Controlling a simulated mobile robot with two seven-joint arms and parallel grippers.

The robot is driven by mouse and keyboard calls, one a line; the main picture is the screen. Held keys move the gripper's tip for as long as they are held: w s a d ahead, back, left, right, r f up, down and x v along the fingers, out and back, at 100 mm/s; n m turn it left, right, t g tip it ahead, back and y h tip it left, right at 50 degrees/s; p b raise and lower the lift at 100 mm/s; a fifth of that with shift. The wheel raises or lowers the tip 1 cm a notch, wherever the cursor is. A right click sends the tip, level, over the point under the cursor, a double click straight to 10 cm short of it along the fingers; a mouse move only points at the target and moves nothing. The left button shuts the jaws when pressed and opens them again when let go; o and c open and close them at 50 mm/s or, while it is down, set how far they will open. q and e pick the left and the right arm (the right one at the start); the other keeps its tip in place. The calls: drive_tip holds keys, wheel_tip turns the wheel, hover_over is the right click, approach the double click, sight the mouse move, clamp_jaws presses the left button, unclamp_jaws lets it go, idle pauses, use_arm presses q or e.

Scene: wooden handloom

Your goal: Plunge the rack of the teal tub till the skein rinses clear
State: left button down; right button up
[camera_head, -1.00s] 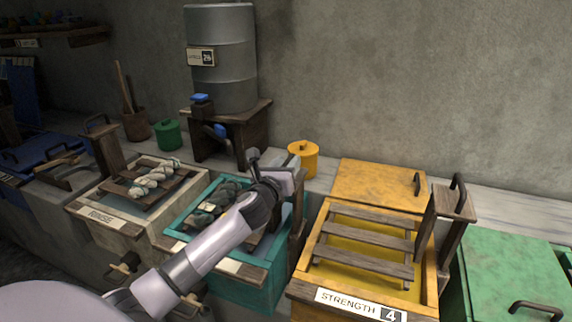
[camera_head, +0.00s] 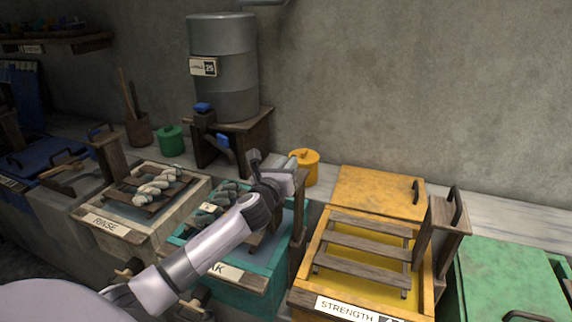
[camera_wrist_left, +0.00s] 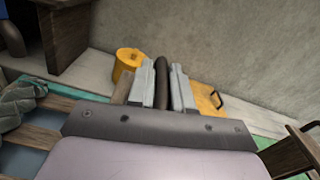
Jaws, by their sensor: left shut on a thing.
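The teal tub (camera_head: 262,293) stands in the middle of the head view, with a label ending in "AK" on its front. A grey-green skein (camera_head: 217,199) lies on the slatted rack in it, partly hidden behind my left arm. The rack's wooden post (camera_head: 298,238) stands at the tub's right side. My left gripper (camera_head: 272,167) is above the tub's back right part. In the left wrist view its fingers are shut on a dark handle (camera_wrist_left: 162,80); part of the skein (camera_wrist_left: 20,103) shows at the left. My right gripper is not in view.
The rinse tub (camera_head: 117,226), holding a pale skein (camera_head: 159,186), stands left. A yellow tub (camera_head: 423,285) with a slatted rack stands close right, and a green lid (camera_head: 510,275) beyond. A metal drum (camera_head: 222,75) and a yellow pot (camera_head: 305,167) are behind.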

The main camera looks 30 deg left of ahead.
use_arm(q)
drive_tip(key=shift+d+r, duration=0.15)
drive_tip(key=shift+r, duration=0.3)
drive_tip(key=c, duration=1.1)
unclamp_jaws()
drive_tip(key=shift+d+t, duration=0.1)
drive_tip(key=shift+t, duration=0.2)
drive_tip(key=shift+f, duration=0.15)
drive_tip(key=shift+s, duration=0.15)
drive_tip(key=shift+v, duration=3.4)
